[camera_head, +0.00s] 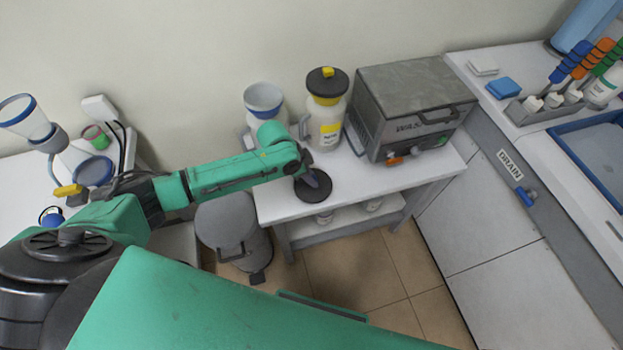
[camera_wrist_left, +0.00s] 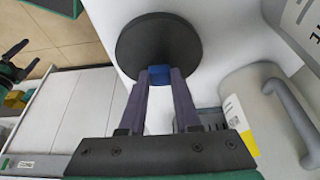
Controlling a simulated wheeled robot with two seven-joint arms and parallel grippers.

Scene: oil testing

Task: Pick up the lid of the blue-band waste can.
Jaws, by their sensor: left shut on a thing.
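A round black lid (camera_head: 313,190) with a blue knob is over the front part of the small white table; I cannot tell whether it touches the tabletop. My left gripper (camera_head: 311,175) is above it. In the left wrist view the two fingers of my left gripper (camera_wrist_left: 160,75) are shut on the blue knob, with the black lid (camera_wrist_left: 158,40) beyond the fingertips. A white can with a blue-rimmed funnel-like top (camera_head: 264,98) stands at the table's back left, partly hidden by my arm.
A white can with a yellow label and black lid (camera_head: 327,92) stands beside the blue-rimmed one. A grey metal box (camera_head: 414,90) fills the table's right. A grey pedal bin (camera_head: 228,222) stands on the floor at the left. The right counter (camera_head: 548,165) holds bottles and a blue tray.

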